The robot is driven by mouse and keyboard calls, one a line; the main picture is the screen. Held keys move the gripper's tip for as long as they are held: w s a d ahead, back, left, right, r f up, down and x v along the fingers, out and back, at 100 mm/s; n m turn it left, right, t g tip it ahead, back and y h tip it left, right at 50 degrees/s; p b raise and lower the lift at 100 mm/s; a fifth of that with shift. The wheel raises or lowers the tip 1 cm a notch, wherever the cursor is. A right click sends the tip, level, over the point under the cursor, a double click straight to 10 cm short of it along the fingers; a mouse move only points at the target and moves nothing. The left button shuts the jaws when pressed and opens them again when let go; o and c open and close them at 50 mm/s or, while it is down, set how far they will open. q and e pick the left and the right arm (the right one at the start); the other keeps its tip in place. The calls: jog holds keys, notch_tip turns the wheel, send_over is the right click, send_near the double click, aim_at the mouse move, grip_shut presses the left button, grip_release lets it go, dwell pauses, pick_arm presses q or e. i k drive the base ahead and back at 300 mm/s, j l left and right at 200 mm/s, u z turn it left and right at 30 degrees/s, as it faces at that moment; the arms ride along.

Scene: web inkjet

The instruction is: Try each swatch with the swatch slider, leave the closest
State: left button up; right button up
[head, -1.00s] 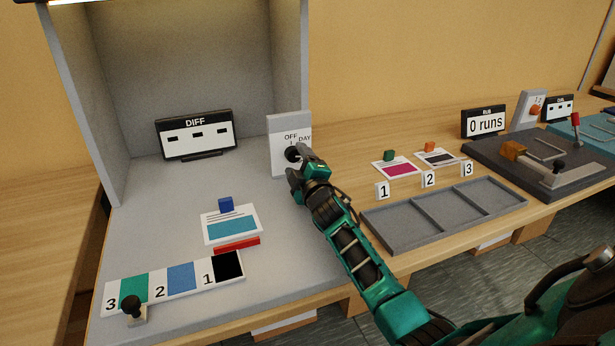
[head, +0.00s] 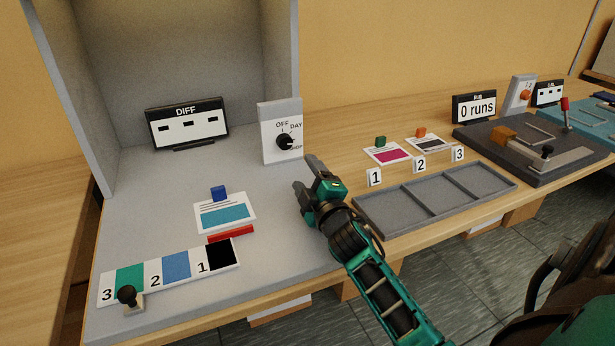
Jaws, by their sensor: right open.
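The swatch slider (head: 176,267) lies at the front left of the grey booth floor, with green, blue and black patches marked 3, 2 and 1. Its black knob (head: 127,295) is at the left end. A white card with a cyan patch (head: 225,213) and a blue grip lies behind it, with a red bar (head: 231,233) between them. The DIFF display (head: 187,124) shows only dashes. The dial (head: 285,142) on the switch box has OFF and DAY marks; its exact setting is unclear. My right gripper (head: 305,180) is open and empty, in front of the box and apart from it. My left gripper is out of view.
A grey three-bay tray (head: 437,192), empty, has number tags 1, 2, 3 behind it. Magenta (head: 388,154) and dark (head: 429,143) cards lie beyond. A dark rub device (head: 540,145) and a "0 runs" display (head: 475,107) stand right. Booth walls bound the left and back.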

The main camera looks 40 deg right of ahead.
aim_at(128, 286)
jog(key=k+j, duration=0.2)
jog(key=k, duration=0.3)
jog(key=k+j, duration=0.15)
jog(key=k, duration=0.3)
